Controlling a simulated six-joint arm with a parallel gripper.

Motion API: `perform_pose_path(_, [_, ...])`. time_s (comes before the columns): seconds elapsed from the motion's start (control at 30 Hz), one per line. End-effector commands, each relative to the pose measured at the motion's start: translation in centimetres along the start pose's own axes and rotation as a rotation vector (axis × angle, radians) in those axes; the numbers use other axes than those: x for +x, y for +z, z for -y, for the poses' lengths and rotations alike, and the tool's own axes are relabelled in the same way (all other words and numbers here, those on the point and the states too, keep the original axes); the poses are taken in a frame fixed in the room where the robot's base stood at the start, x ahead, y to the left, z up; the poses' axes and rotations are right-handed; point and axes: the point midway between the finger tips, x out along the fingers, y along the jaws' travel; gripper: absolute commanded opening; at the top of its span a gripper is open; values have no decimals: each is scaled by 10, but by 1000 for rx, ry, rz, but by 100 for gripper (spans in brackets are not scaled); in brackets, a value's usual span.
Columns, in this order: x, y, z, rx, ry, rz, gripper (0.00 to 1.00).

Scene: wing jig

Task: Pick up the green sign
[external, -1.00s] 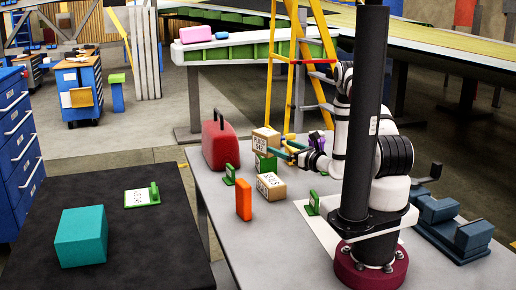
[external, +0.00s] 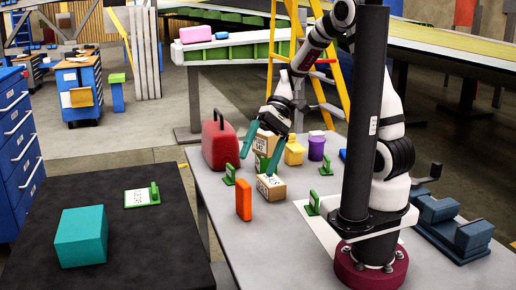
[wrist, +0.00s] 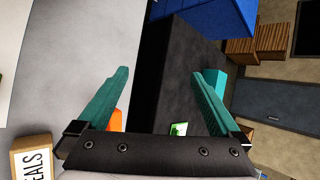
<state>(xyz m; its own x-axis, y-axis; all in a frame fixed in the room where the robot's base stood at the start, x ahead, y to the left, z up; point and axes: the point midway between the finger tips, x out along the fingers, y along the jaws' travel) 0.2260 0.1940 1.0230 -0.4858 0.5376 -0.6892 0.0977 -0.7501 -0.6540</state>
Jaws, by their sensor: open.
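A green sign (external: 142,196) with a white, lettered face lies on the black table at the left, its green grip standing up. In the wrist view a small part of a green and white sign (wrist: 179,129) shows beyond my palm, between the fingers. Other green stands are on the grey table, one by the red case (external: 229,174) and one near my base (external: 313,204). My gripper (external: 257,160) is open, its teal fingers pointing down in front of the cardboard boxes. In the wrist view it is empty (wrist: 160,95).
A teal block (external: 81,237) sits on the black table (external: 165,245). The grey table holds an orange block (external: 243,200), a lettered carton (external: 271,187), a red case (external: 219,143), a yellow container (external: 294,153) and a purple container (external: 316,148). A gap separates the tables.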

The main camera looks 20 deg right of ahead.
Motion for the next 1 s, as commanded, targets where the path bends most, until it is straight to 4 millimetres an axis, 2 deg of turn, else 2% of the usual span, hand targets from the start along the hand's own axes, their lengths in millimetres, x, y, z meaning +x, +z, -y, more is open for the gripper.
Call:
perform_pose_path(0.03, [-6,13,-20,-206,214,76,100])
perform_pose_path(0.07, [-16,18,-36,-330,349,128,100])
perform_pose_path(0.13, [-48,18,-62,-578,632,242,100])
perform_pose_path(0.23, [-100,5,-76,-825,946,378,100])
perform_pose_path(0.27, [-114,0,-77,-877,1018,410,100])
perform_pose_path(0.3, [-117,-4,-84,-908,1064,444,100])
perform_pose_path(0.4, [-91,-14,-108,-896,1050,440,100])
perform_pose_path(0.57, [-73,-18,-137,-891,1047,438,100])
perform_pose_path(0.73, [-50,-22,-181,-887,1046,437,100])
perform_pose_path(1.0, [-29,-25,-219,-888,1045,436,100])
